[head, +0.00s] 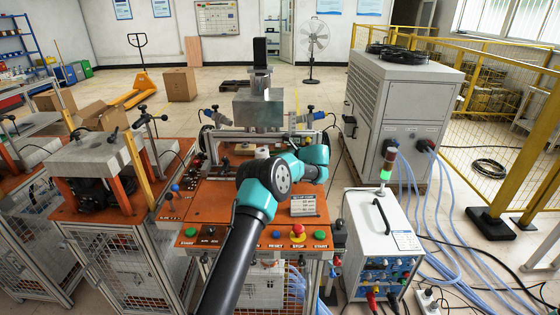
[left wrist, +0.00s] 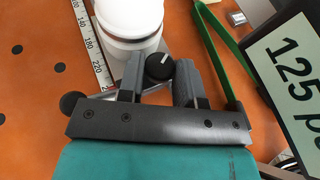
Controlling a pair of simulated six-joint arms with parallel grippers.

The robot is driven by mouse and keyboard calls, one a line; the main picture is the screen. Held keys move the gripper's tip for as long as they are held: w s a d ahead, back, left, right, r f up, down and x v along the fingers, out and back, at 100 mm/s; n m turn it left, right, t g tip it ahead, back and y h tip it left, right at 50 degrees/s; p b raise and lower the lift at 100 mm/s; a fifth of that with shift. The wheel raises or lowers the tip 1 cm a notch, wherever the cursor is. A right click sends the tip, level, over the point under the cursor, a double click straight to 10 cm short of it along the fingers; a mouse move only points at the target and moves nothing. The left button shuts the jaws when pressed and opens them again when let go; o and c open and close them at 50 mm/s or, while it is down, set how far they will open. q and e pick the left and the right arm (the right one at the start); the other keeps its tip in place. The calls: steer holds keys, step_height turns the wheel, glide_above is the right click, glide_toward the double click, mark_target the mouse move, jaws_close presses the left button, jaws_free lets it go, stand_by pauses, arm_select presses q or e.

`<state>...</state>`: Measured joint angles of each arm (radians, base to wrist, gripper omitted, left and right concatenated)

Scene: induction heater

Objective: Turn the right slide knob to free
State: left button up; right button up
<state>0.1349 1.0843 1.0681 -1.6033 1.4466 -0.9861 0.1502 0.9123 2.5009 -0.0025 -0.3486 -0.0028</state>
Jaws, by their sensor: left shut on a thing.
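A round black slide knob (left wrist: 158,66) with a white pointer mark shows in the left wrist view, beside a white cylinder (left wrist: 128,18) and a ruler. My left gripper (left wrist: 158,76) is shut on this knob, one grey finger on each side of it. In the head view the teal and black arm (head: 262,190) reaches over the orange worktop, and its links hide the gripper and the knob. I cannot tell from these views whether it is the right slide knob. My right gripper is not in view.
A small sign (head: 303,205) stands on the orange worktop (head: 220,207), close to the arm. Coloured buttons and a red emergency stop (head: 297,231) line the front edge. A white power box (head: 375,235) stands to the right. A green strip (left wrist: 228,50) runs beside the right finger.

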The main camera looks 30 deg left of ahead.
arm_select(q)
steer(key=shift+w+r+n+g, duration=0.1)
steer(key=shift+n+g, duration=0.5)
steer(key=o, duration=0.6)
steer(key=shift+d, duration=0.15)
steer(key=v, duration=1.7)
steer(key=shift+w+r, duration=0.15)
steer(key=shift+w, duration=0.05)
